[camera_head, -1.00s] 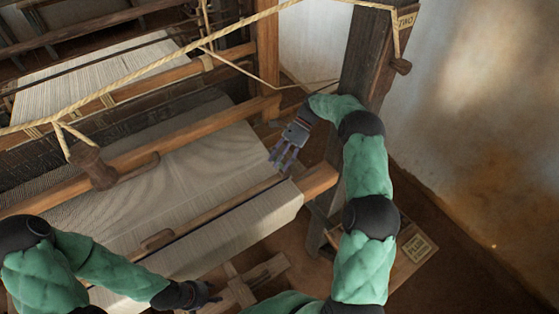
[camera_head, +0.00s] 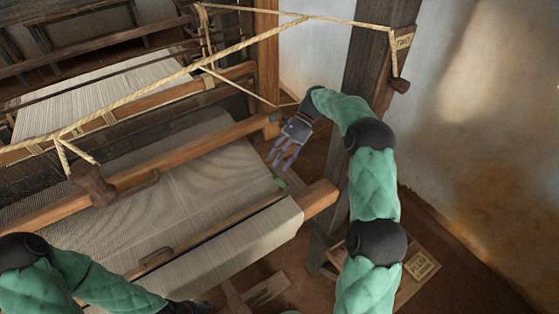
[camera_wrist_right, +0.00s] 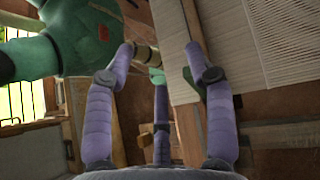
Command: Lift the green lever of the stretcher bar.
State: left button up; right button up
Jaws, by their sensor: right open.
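The stretcher bar (camera_head: 215,233) is a thin wooden bar lying across the pale cloth in the head view. A small green piece, apparently its green lever (camera_head: 281,183), shows near its right end. My right gripper (camera_head: 281,161) is open and empty, its purple-grey fingers pointing down just above and beside the green piece. In the right wrist view the spread fingers of my right gripper (camera_wrist_right: 162,65) show with nothing between them that I can see held. A small green part there (camera_wrist_right: 157,76) lies beyond the fingertips. My left gripper (camera_head: 188,307) is mostly cut off at the bottom edge.
Pale woven cloth (camera_head: 190,190) fills the loom's middle, with a wooden beam (camera_head: 195,152) behind the stretcher bar. The front beam's end (camera_head: 320,196) juts out at the right. A dark post (camera_head: 378,70) stands close behind my right arm. Ropes (camera_head: 240,42) stretch above.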

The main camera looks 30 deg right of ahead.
aim_at(281, 180)
jog(key=s+d+f+m+t+h+b, duration=0.1)
jog(key=s+d+m+t+h+b, duration=0.15)
jog(key=d+t+h, duration=0.2)
jog(key=shift+t+h, duration=0.35)
jog(key=shift+h, duration=0.1)
jog(key=x, duration=0.7)
jog(key=w+x, duration=0.1)
jog(key=x, duration=0.3)
jog(key=shift+a+p, duration=0.3)
jog(key=shift+a, duration=0.05)
grip_shut()
